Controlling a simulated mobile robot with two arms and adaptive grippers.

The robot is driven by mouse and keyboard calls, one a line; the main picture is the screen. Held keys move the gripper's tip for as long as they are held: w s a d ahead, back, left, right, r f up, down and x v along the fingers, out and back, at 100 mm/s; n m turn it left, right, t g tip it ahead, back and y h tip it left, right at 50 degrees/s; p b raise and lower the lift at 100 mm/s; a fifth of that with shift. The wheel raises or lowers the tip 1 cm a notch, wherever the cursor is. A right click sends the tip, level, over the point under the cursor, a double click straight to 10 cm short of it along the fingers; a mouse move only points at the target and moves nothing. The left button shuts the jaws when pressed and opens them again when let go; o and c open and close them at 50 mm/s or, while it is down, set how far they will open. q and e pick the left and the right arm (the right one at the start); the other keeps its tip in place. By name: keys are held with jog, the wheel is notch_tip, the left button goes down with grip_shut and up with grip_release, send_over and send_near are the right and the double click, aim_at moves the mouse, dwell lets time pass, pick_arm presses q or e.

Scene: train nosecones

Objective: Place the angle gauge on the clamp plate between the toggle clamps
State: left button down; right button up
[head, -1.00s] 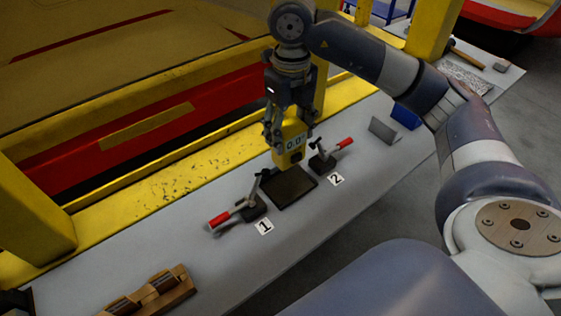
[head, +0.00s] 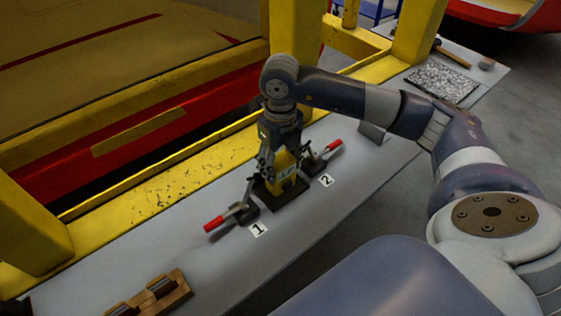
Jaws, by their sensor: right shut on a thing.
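The yellow angle gauge (head: 286,168) with its small display is upright in my right gripper (head: 281,160), which is shut on it. The gauge is at the dark clamp plate (head: 270,196), between the two toggle clamps. I cannot tell whether its underside touches the plate. Toggle clamp 1 (head: 243,209), with a red handle, stands at the left of the plate by the label 1. Toggle clamp 2 (head: 317,160), also red-handled, stands at the right by the label 2. The gripper and gauge hide part of the plate. My left gripper is not in view.
A wooden block holder (head: 160,295) is at the near left of the grey bench (head: 200,250). A grey angled block (head: 372,131) stands right of clamp 2, partly behind my arm. A speckled plate (head: 442,86) and a hammer (head: 452,56) lie farther back. Yellow frame posts (head: 420,40) edge the bench.

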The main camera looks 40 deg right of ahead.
jog(key=o, duration=1.1)
jog(key=shift+r, duration=0.3)
notch_tip(320, 180, up, 10)
jog(key=shift+b, duration=0.45)
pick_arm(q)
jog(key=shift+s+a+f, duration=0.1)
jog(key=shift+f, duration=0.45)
pick_arm(e)
jog(key=shift+r, duration=0.8)
